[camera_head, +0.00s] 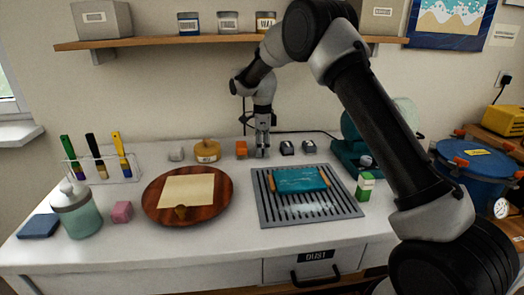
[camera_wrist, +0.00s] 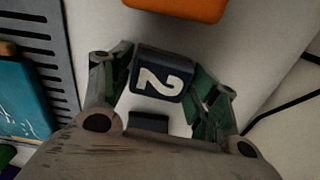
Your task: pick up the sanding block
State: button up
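My gripper (camera_head: 262,152) points down at the back of the white table, between an orange block (camera_head: 241,148) and a dark-and-white block (camera_head: 287,147). In the wrist view, a dark block with a white "2" (camera_wrist: 160,78) sits between the two fingers of my gripper (camera_wrist: 163,75). The fingers lie close along both its sides; I cannot tell whether they touch it. No label shows which thing is the sanding block. The orange block also shows at the top of the wrist view (camera_wrist: 180,8), apart from the fingers.
A slotted tray (camera_head: 345,208) with a teal piece (camera_head: 299,179) lies in front of my gripper. Another dark-and-white block (camera_head: 309,147) stands to the right. A round wooden board (camera_head: 160,213), a pink block (camera_head: 122,211) and a blue pad (camera_head: 39,226) are on the left.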

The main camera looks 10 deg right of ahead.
aim_at(263, 146)
jog(key=c, duration=0.5)
jog(key=shift+s+r, duration=0.15)
jog(key=shift+r, duration=0.7)
notch_tip(263, 146, up, 5)
jog(key=shift+r, duration=0.15)
jog(key=s, duration=1.9)
jog(key=shift+s, duration=0.35)
